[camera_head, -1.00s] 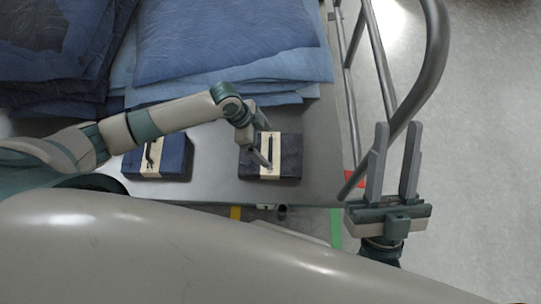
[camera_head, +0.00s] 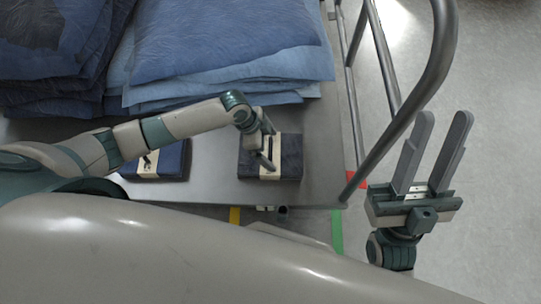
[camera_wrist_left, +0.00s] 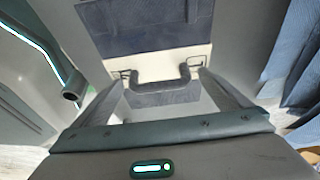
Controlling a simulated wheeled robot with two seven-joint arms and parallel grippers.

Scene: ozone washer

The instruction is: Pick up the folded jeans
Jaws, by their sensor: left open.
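A dark blue folded-jeans bundle (camera_head: 290,160) with a cream band and a dark handle lies on the grey table, near its front right corner. My left gripper (camera_head: 266,150) is over this bundle, at its band. In the left wrist view the bundle (camera_wrist_left: 145,25) is ahead, with the handle (camera_wrist_left: 160,76) between my spread left fingers. The gap between fingers and handle is hard to judge. A second banded bundle (camera_head: 175,160) lies to the left, partly hidden by my left arm. My right gripper (camera_head: 443,120) is open and empty, right of the table.
Large stacks of blue denim (camera_head: 220,45) fill the back of the table (camera_head: 215,150). A grey metal rail (camera_head: 400,115) runs along the table's right side, close to my right gripper. Bare floor (camera_head: 500,200) lies further right.

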